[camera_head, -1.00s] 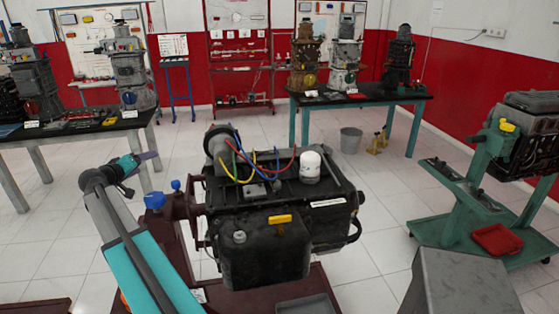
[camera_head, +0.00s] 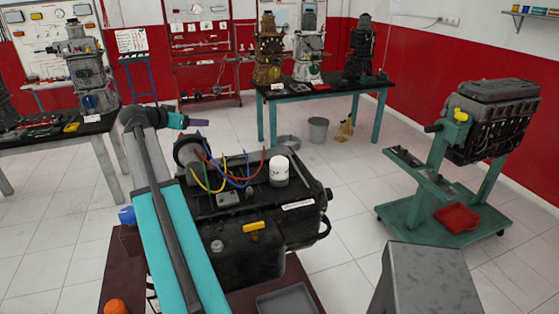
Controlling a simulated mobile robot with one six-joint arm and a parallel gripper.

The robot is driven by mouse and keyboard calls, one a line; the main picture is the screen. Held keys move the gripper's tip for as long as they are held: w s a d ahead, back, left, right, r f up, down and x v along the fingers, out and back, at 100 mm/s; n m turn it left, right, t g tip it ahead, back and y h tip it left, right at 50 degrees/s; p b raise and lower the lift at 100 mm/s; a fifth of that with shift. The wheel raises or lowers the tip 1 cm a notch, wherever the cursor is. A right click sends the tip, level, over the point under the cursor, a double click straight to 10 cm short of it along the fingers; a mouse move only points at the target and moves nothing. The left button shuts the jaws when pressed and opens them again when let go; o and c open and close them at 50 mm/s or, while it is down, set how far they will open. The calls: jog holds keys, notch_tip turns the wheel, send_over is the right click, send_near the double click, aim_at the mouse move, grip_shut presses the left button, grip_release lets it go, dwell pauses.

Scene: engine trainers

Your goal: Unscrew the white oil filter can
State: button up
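The white oil filter can (camera_head: 279,171) stands upright on top of the black engine (camera_head: 245,213), toward its back right. Coloured cables loop to its left. My gripper (camera_head: 203,123) is a small purple shape at the end of my teal and grey arm. It appears up and to the left of the can in the picture, clear of it and pointing right. Its fingers are too small to tell open from shut, and I see nothing held in it.
The engine sits on a dark red stand (camera_head: 122,262) with a grey tray (camera_head: 287,301) at its front. A grey box (camera_head: 425,280) is at lower right. A green engine stand (camera_head: 440,192) with a red tray (camera_head: 457,217) is at right. Tiled floor between is open.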

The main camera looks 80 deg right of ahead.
jog(key=s+m+g+y+p, duration=0.1)
jog(key=s+m+y, duration=0.5)
jog(key=s, duration=0.7)
jog(key=s+a+m+g+y+p, duration=0.1)
jog(key=s+m+y+p, duration=0.3)
jog(key=s+m+y, duration=0.3)
jog(key=shift+s+a+m, duration=0.25)
jog(key=shift+s+m, duration=1.45)
jog(key=shift+s, duration=1.6)
jog(key=shift+w+f, duration=0.1)
jog(key=shift+w, duration=0.15)
